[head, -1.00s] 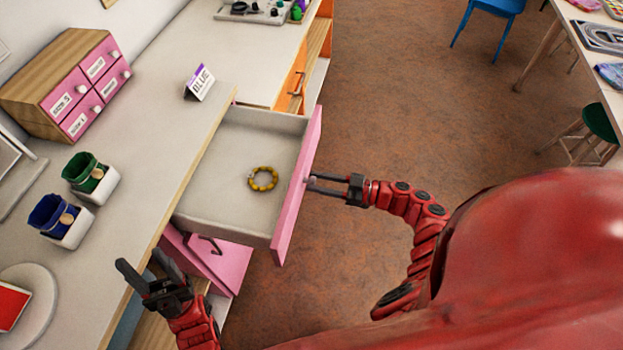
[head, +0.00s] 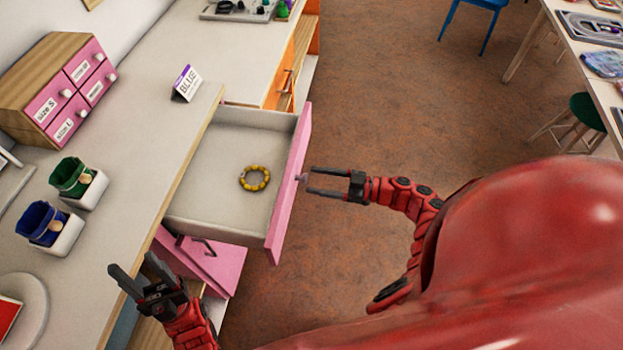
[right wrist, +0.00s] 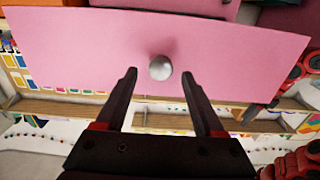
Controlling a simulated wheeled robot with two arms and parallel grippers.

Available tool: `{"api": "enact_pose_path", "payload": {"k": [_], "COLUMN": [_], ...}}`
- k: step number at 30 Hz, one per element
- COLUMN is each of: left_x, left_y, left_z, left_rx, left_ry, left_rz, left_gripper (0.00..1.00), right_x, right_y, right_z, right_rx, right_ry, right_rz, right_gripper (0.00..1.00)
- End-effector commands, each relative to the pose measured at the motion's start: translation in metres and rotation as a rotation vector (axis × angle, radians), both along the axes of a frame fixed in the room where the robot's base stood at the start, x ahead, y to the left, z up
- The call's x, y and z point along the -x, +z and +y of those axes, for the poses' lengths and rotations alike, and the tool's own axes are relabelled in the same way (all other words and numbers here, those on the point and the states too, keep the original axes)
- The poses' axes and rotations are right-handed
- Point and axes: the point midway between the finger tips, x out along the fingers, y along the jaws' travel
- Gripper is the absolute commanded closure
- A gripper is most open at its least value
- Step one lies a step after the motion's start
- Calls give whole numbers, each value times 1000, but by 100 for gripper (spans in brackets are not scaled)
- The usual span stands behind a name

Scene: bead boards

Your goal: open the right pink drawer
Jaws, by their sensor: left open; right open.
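The pink drawer (head: 289,190) under the counter stands pulled well out, with a yellow bead bracelet (head: 254,178) lying inside. My right gripper (head: 310,182) is open in front of that front. In the right wrist view its fingertips (right wrist: 158,75) are spread below and to either side of the knob, apart from it. My left gripper (head: 130,268) is open and empty over the counter's front edge at lower left.
Another pink drawer front with a dark handle (head: 212,262) is below the open drawer. Open floor (head: 400,110) lies to the right.

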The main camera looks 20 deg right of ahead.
Motion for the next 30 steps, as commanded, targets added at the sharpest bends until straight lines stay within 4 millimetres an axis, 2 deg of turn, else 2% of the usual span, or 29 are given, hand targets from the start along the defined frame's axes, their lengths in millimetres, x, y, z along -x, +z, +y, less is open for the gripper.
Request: {"api": "enact_pose_path", "payload": {"k": [6,13,15,24,30], "left_x": [0,0,0,0,0], "left_y": [-15,-28,-44,-90,-105], "left_z": [0,0,0,0,0], "left_rx": [0,0,0,0,0], "left_ry": [0,0,0,0,0], "left_rz": [0,0,0,0,0], "left_gripper": [46,46,46,46,46], "right_x": [30,55,62,80,87], "right_y": [-4,-4,-9,-8,-3], "right_z": [-42,-78,-86,-113,-121], "right_rx": [1,0,1,-1,2], "right_ry": [-4,-6,-5,-2,-1], "right_rz": [2,1,-3,-7,-4], "right_gripper": [30,30,30,30,30]}}
